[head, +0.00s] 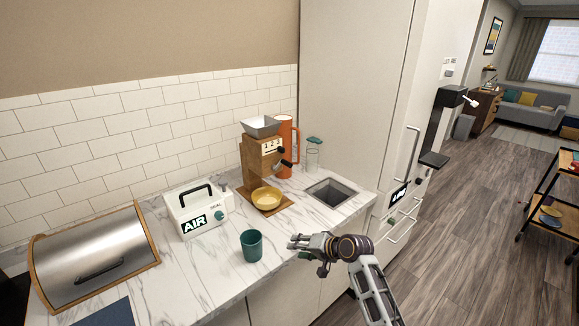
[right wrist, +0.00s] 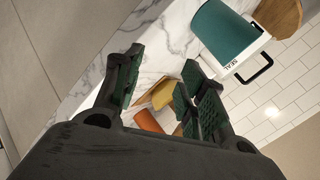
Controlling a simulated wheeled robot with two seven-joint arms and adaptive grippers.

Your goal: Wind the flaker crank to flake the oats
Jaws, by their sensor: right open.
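The wooden flaker (head: 252,160) stands on the marble counter near the tiled wall, with a pale square hopper (head: 261,126) on top. Its dark crank (head: 282,157) is on its right side. A yellow bowl (head: 266,199) sits on the flaker's base, under the body; whether it holds flakes is too small to tell. My right gripper (head: 296,242) is at the counter's front edge, apart from the flaker and crank. In the right wrist view its fingers (right wrist: 158,85) are open and empty, with the yellow bowl (right wrist: 163,94) visible beyond them. My left gripper is out of view.
A teal cup (head: 252,246) stands left of my right gripper. A white AIR sealer (head: 198,213) and a bread box (head: 95,260) are further left. An orange pitcher (head: 287,140) and glass jar (head: 313,156) stand behind. A sink (head: 331,193) is at right.

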